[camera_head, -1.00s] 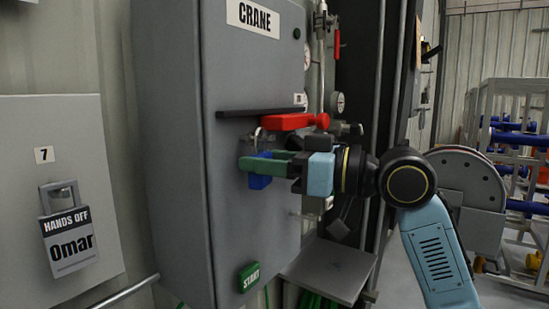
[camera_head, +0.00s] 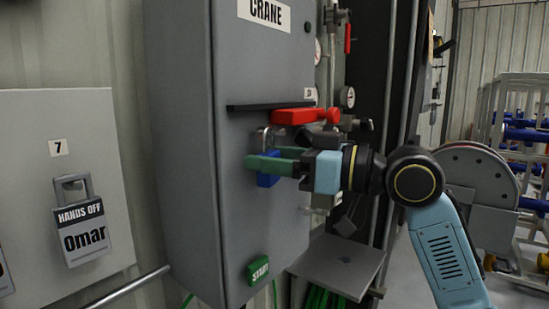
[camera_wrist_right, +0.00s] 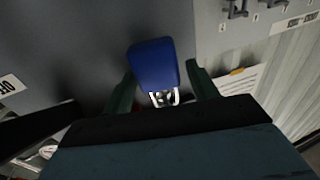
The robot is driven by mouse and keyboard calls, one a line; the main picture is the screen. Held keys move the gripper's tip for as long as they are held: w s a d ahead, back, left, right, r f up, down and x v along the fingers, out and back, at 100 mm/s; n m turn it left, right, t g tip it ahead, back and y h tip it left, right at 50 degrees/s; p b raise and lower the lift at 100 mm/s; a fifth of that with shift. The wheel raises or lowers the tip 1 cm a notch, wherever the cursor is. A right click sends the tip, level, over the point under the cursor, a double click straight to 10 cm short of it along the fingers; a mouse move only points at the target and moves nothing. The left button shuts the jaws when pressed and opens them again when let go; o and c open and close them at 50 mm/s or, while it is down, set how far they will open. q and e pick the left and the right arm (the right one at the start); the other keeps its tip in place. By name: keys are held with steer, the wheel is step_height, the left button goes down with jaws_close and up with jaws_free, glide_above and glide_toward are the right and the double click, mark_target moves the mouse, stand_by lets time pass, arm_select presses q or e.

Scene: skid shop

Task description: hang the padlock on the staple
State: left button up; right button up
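The blue padlock (camera_head: 267,181) is at the front of the grey CRANE cabinet, just below the red handle, with its metal shackle (camera_head: 263,137) up. The staple is too small and covered to make out, so I cannot tell whether the shackle passes through it. My right gripper (camera_head: 272,160) has its green fingers on either side of the padlock. In the right wrist view the padlock body (camera_wrist_right: 153,65) sits between the fingers (camera_wrist_right: 160,85), with a gap showing at the right finger, so the gripper looks open. My left gripper is not in view.
The red handle (camera_head: 298,116) and a dark ledge (camera_head: 270,106) sit close above the gripper on the cabinet (camera_head: 235,200). A green START button (camera_head: 258,270) is below. A grey shelf (camera_head: 338,262) juts out at lower right.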

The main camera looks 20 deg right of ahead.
steer(key=shift+o, duration=0.7)
